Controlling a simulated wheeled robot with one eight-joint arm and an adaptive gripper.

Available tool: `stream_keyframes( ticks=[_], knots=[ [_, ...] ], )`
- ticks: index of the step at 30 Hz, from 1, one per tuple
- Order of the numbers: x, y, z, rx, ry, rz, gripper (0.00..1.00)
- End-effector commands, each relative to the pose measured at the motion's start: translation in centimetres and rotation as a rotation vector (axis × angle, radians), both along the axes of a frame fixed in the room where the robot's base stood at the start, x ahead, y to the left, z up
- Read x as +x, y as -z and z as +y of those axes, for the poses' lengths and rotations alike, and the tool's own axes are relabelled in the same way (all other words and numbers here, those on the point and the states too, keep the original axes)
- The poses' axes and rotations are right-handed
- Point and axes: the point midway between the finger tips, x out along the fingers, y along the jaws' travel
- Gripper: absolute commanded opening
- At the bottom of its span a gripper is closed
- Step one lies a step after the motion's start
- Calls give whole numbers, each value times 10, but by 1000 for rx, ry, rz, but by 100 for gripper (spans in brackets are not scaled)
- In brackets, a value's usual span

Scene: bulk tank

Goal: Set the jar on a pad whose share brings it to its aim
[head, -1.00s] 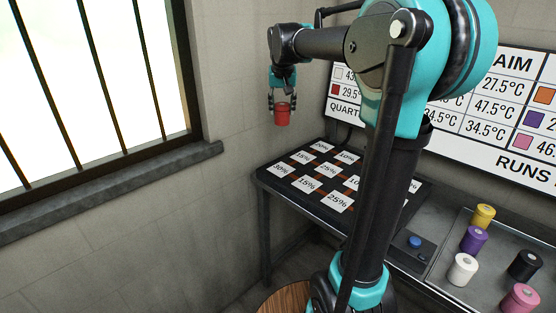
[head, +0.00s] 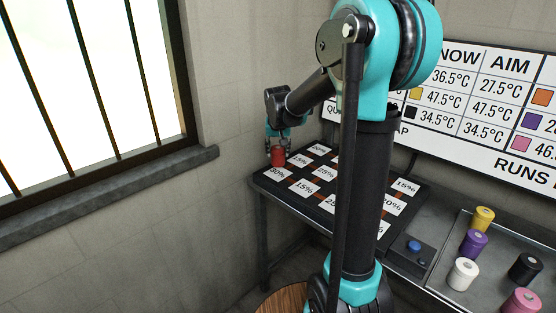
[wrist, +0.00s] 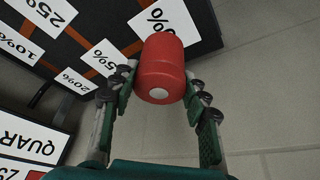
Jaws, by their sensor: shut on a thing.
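My gripper (head: 278,146) is shut on the red jar (head: 278,157), with a finger on each side in the wrist view (wrist: 160,80). The jar hangs over the far-left part of the dark pad board (head: 262,178). In the head view it is just above the 30% pad (head: 278,173) and left of a 15% pad (head: 299,160). In the wrist view it partly covers a pad ending in 0% (wrist: 150,22). I cannot tell whether it touches a pad. The wall sign (head: 490,85) lists NOW and AIM temperatures; the red row is hidden behind my arm.
A tray (head: 455,262) at right holds yellow (head: 484,217), purple (head: 473,242), white (head: 463,273), black (head: 525,267) and pink (head: 522,300) jars. A blue button (head: 414,246) sits between board and tray. The barred window wall is close on the left.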

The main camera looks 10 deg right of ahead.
Motion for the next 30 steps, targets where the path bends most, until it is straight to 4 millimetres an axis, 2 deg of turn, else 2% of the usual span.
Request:
stream_keyframes(
  ticks=[9, 20, 21, 26, 30],
  knots=[
    [0, 36, 0, 0, 0, 0, 12],
    [0, 40, 0, 0, 0, 0, 12],
    [0, 40, 0, 0, 0, 0, 46],
    [0, 40, 0, 0, 0, 0, 66],
    [0, 40, 0, 0, 0, 0, 66]
  ],
)
